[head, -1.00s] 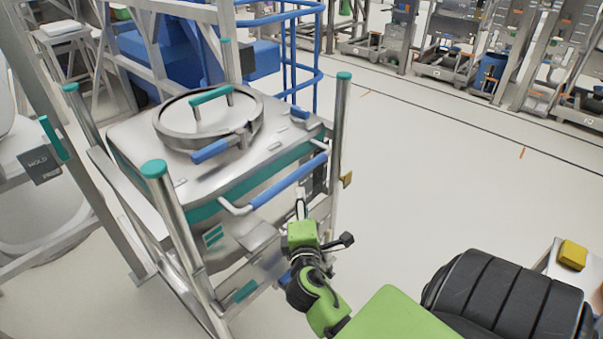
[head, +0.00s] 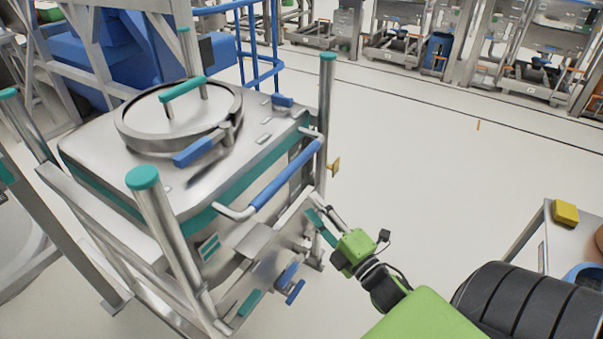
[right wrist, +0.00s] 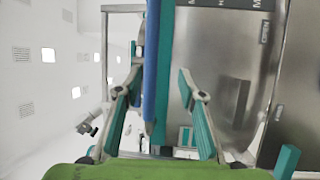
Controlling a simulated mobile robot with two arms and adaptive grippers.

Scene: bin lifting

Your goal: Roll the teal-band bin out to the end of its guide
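The teal-band bin (head: 240,183) stands inside a metal frame with teal-capped posts (head: 165,230) at the left of the head view. A blue push handle (head: 287,180) runs along its near right side. My right gripper (head: 319,216) is to the right of and below the handle, apart from it in the head view. In the right wrist view its teal-padded fingers (right wrist: 157,92) are spread, and the blue handle (right wrist: 153,65) shows upright between them, seemingly ahead of them. The gripper looks empty. My left gripper is out of view. The guide's end is not clearly visible.
A blue lever (head: 290,283) and a teal lever (head: 248,302) sit low on the frame. A table with a yellow block (head: 565,212) stands at right. Open floor (head: 420,150) lies right of the bin. Blue railings (head: 262,45) stand behind.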

